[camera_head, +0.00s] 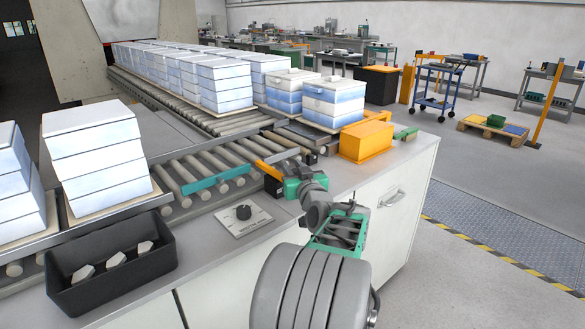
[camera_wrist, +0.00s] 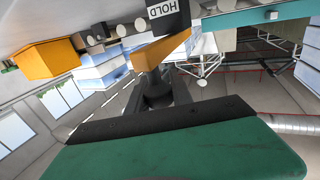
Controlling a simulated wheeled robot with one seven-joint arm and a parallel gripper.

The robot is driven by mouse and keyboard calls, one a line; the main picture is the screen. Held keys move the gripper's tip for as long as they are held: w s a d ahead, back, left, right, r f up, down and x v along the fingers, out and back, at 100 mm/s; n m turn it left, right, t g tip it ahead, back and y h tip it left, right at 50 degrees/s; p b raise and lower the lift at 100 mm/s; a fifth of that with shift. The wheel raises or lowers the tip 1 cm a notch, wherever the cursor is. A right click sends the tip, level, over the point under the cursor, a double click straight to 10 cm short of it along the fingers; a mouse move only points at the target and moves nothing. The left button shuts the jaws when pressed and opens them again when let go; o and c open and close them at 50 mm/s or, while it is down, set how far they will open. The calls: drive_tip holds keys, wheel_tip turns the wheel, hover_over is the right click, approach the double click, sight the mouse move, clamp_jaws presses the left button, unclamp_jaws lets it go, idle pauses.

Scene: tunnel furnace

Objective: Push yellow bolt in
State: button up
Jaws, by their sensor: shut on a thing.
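The yellow bolt (camera_head: 268,169) is an orange-yellow bar at the near edge of the roller conveyor, left of my gripper. It also shows in the wrist view (camera_wrist: 163,48), running slantwise at the tips of the dark fingers. My gripper (camera_head: 284,181) is shut on the bolt's near end. In the wrist view my gripper (camera_wrist: 152,76) covers part of that end. A black block marked HOLD (camera_wrist: 166,14) lies beside the bolt. How far the bolt reaches into its seat is hidden.
A teal bar (camera_head: 218,179) crosses the rollers to the left. A yellow box (camera_head: 366,141) stands on the counter to the right. White-blue stacks (camera_head: 334,104) stand on the conveyor beyond.

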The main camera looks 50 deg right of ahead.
clamp_jaws()
idle(0.7)
